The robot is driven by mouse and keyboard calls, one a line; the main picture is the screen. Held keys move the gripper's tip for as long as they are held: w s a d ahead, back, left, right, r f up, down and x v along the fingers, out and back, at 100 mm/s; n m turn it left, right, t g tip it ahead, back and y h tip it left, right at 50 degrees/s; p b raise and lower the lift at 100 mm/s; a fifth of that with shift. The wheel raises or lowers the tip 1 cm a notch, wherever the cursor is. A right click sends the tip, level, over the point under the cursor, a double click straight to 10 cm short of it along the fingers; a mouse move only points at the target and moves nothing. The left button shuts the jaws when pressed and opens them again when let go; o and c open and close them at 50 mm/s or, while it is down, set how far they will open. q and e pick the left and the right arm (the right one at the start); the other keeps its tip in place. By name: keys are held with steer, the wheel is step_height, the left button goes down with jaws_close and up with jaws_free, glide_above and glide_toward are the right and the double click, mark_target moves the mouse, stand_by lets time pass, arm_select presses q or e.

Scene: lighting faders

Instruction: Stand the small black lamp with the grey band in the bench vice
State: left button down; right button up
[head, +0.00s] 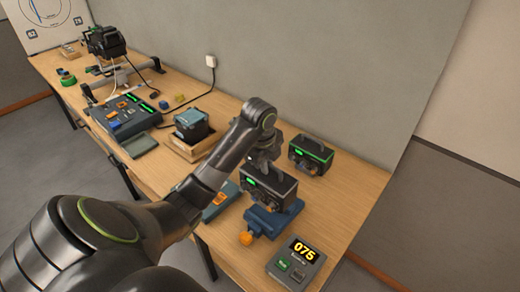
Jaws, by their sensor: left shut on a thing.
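My left gripper (264,160) is shut on the handle of a small black lamp with a grey band (268,189). The lamp is upright, with a small green light on its front. The blue bench vice (274,219) with an orange knob is directly below the lamp in the picture. The lamp hides the top of the vice, so I cannot tell whether it sits between the jaws or just above them. A similar black lamp with a green band (311,156) stands on the bench behind and to the right. My right gripper is not in view.
A display box reading 075 (297,263) lies near the front edge. A blue item with an orange label (220,203) is left of the vice. A wooden tray (178,148) holds a dark box. A fader console (125,117) is farther left.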

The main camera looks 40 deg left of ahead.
mark_target(268, 176)
arm_select(q)
steer(key=shift+d+r, duration=0.2)
steer(key=shift+d, duration=0.1)
steer(key=shift+f, duration=1.95)
steer(key=shift+s+f, duration=0.15)
steer(key=shift+f, duration=0.3)
steer(key=shift+f, duration=1.45)
stand_by(1.1)
steer(key=c, duration=1.4)
jaws_free()
steer(key=shift+s+d, duration=0.1)
steer(key=shift+s, duration=0.05)
steer(key=shift+o, duration=1.1)
steer(key=shift+s+f, duration=0.1)
steer(key=shift+f, duration=0.1)
steer(key=o, duration=1.2)
steer(key=shift+r, duration=0.1)
